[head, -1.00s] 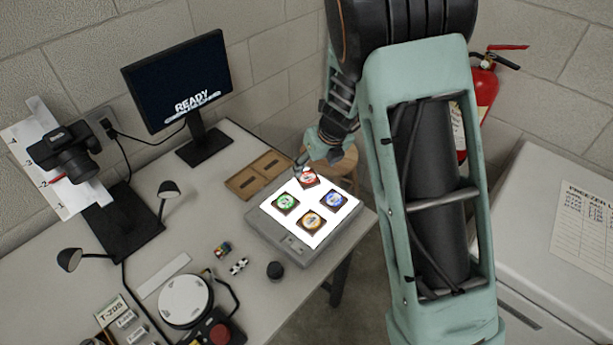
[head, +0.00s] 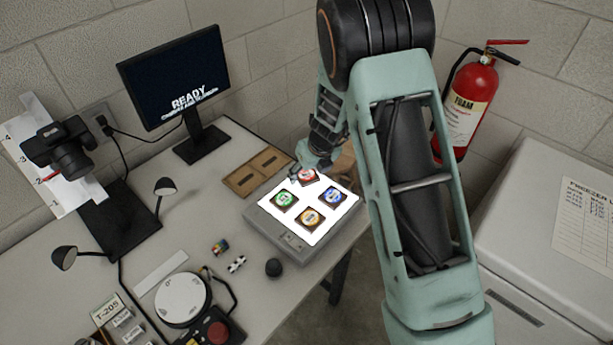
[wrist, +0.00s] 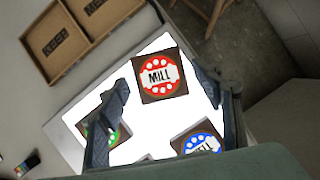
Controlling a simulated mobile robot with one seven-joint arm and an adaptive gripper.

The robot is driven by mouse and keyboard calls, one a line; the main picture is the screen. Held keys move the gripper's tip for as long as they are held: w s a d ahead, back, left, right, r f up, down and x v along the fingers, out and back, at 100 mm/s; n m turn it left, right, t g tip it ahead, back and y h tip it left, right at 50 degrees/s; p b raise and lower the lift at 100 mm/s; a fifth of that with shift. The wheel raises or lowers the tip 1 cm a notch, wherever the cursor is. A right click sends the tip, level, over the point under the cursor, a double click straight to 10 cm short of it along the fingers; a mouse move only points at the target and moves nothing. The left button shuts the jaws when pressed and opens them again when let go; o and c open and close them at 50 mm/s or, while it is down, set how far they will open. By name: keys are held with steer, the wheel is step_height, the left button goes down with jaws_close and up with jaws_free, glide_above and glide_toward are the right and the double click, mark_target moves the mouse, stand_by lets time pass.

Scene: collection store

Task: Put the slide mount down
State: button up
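The red slide mount (wrist: 160,75), a dark square with a red and white "MILL" disc, lies at the back of the lit white panel; in the head view it shows small, partly beside my fingers (head: 307,175). My gripper (wrist: 159,82) has its fingers wide, one on each side of the mount, with narrow gaps showing. It also shows at the panel's back edge in the head view (head: 306,168).
A brown two-compartment tray (head: 240,182) lies behind the light box. A monitor (head: 175,78) reads READY. A dark knob (head: 273,268), small blocks (head: 236,264) and a round white plate (head: 183,300) are on the table. A fire extinguisher (head: 470,105) and white freezer (head: 510,240) stand right.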

steer(key=c, duration=1.1)
steer(key=shift+o, duration=0.2)
steer(key=shift+r, duration=0.1)
